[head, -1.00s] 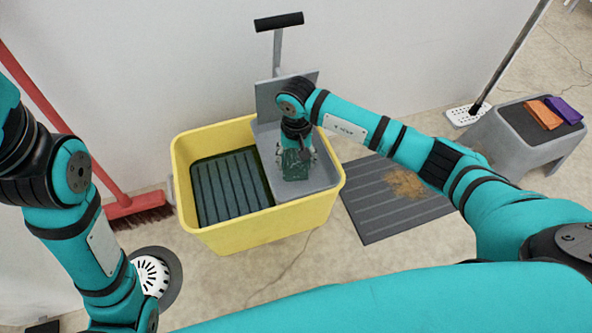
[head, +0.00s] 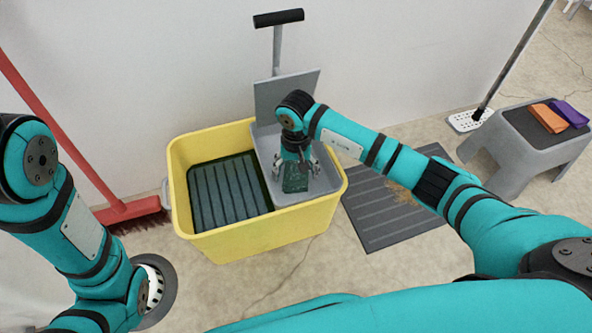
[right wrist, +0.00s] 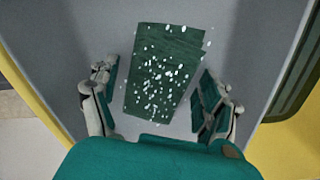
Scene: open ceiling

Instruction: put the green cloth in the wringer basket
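The green cloth (head: 296,180) is a folded dark green piece with white specks or drops over it. It shows in the right wrist view (right wrist: 165,75) against the grey floor of the wringer basket (right wrist: 225,25). The grey wringer basket (head: 325,180) sits in the right part of the yellow bucket (head: 240,247). My right gripper (head: 299,170) is inside the basket, pointing down at the cloth. In the right wrist view its fingers (right wrist: 155,105) are spread, with gaps on both sides of the cloth. My left gripper is out of view.
Dark water with a ribbed look fills the bucket's left part (head: 230,185). The wringer's black-gripped lever (head: 278,18) stands behind. A red broom (head: 125,208) is left, a grey mat (head: 385,215) right. A grey stool (head: 520,160) bears orange (head: 548,118) and purple (head: 568,113) cloths.

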